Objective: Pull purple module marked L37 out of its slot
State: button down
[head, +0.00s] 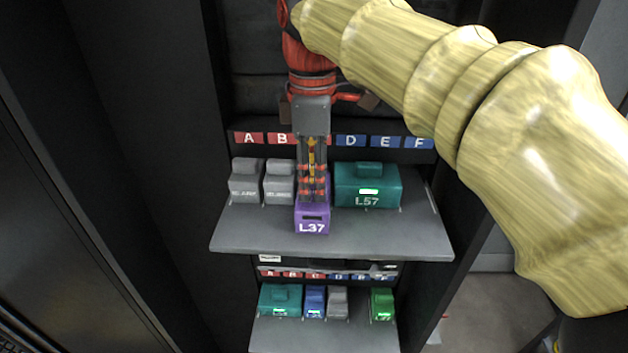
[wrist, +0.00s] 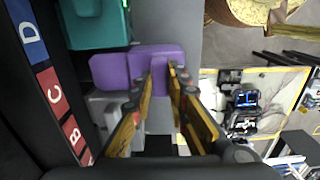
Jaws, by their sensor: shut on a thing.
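The purple module marked L37 (head: 312,221) sits on the upper grey shelf (head: 385,236), below the row of slot letters. Its front lies farther out than the grey modules to its left. My gripper (head: 312,192) comes down from above and is shut on the module's top part. In the wrist view the two fingers (wrist: 165,70) close on the raised part of the purple module (wrist: 112,70). The module's slot letter is hidden behind my gripper in the head view.
Two grey modules (head: 279,183) stand close on the left. A teal module marked L57 (head: 369,187) stands close on the right. A lower shelf (head: 330,338) holds several teal, blue, grey and green modules. The front of the upper shelf is free.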

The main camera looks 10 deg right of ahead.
jog(key=c, duration=1.7)
grip_release()
jog(key=shift+o, duration=0.3)
notch_tip(320, 180, up, 12)
jog(key=shift+s+f, duration=0.1)
